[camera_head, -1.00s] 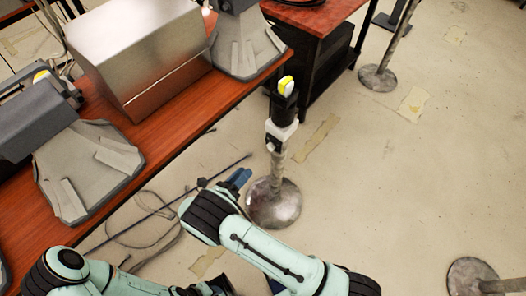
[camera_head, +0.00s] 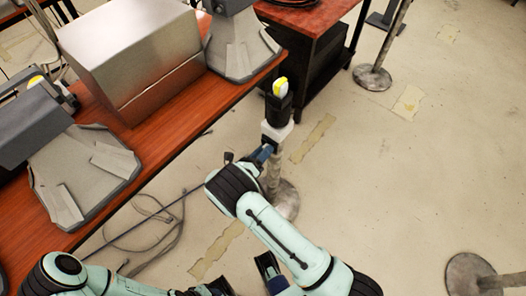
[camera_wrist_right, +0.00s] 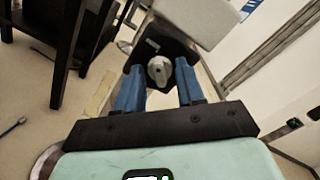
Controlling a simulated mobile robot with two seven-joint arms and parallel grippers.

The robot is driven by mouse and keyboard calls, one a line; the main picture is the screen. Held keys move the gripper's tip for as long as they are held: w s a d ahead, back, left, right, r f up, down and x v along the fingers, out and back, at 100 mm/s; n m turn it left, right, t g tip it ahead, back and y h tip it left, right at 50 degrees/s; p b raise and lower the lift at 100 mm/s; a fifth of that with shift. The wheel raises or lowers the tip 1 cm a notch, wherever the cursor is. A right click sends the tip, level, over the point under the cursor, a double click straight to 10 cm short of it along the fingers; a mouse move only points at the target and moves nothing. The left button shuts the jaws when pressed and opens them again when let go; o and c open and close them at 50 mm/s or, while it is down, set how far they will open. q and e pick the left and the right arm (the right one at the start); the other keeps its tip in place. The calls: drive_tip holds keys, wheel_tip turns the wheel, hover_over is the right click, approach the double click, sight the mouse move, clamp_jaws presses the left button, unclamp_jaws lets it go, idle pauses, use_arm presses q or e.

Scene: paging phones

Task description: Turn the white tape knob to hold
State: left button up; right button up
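The white knob (camera_wrist_right: 159,70) sits on a dark plate in the right wrist view. My right gripper (camera_wrist_right: 160,82) has its two blue fingers apart, one on each side of the knob. I cannot tell whether the fingers touch it. In the head view, my right gripper (camera_head: 262,153) is at the near side of the white box (camera_head: 277,133) on the stand, below the black top (camera_head: 279,108). The knob itself is hidden there. My left gripper (camera_head: 268,268) shows only partly at the bottom edge, and its fingers are unclear.
The stand's round metal base (camera_head: 287,199) is on the floor, partly behind my right arm. A red-brown table (camera_head: 160,142) with a metal box (camera_head: 130,55) and grey devices is at left. Cables (camera_head: 150,232) lie on the floor. The floor at right is mostly free.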

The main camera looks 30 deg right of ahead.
drive_tip(key=shift+c, duration=0.3)
drive_tip(key=c, duration=0.6)
drive_tip(key=shift+c, duration=0.2)
drive_tip(key=shift+m, duration=0.3)
use_arm(q)
drive_tip(key=shift+w+f+t+b, duration=0.15)
drive_tip(key=shift+w+f+b, duration=0.2)
drive_tip(key=shift+f+b, duration=0.45)
drive_tip(key=shift+w+f+t+b, duration=0.15)
drive_tip(key=shift+w+f+b, duration=0.15)
drive_tip(key=shift+f+b, duration=0.45)
use_arm(e)
drive_tip(key=shift+m, duration=8.6)
use_arm(q)
drive_tip(key=shift+r, duration=0.15)
